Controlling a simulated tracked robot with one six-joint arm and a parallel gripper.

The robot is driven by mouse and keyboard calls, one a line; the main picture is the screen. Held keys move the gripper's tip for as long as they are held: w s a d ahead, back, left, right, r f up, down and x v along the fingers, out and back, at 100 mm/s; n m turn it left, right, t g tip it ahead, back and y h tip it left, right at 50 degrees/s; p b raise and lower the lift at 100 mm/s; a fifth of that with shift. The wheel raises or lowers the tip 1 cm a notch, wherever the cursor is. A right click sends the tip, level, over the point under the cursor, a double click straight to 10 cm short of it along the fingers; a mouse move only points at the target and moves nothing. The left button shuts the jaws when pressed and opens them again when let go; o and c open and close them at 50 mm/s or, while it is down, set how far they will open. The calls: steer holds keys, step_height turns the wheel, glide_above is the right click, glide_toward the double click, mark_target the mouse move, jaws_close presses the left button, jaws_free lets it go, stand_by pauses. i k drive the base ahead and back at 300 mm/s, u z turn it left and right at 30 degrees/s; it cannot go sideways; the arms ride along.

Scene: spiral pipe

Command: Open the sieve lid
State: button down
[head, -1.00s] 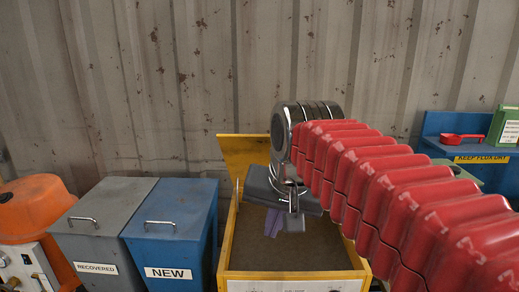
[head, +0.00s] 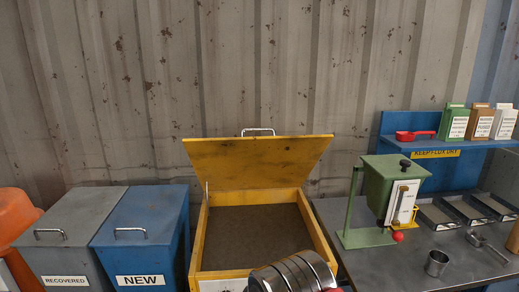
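The yellow box (head: 201,245), which I take to be the sieve, stands in the middle of the head view with a flat brown surface inside. Its yellow lid (head: 258,164) is raised and leans back beyond the rear edge of the box. A metal handle (head: 258,131) sits at the lid's upper edge. A thin stay shows at the lid's left side. My gripper is out of view; only a ribbed metal part of my arm shows at the bottom, covering part of the box's front.
A grey RECOVERED bin (head: 75,220) and a blue NEW bin (head: 140,235), both shut, stand left of the box. At right, a metal table (head: 390,265) holds a green hopper (head: 385,180), trays and a metal cup (head: 437,263). A corrugated wall is behind.

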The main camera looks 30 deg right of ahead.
mark_target(242, 163)
steer(key=k, duration=0.5)
steer(key=u, duration=0.8)
steer(key=i, duration=0.75)
steer(key=u, duration=0.1)
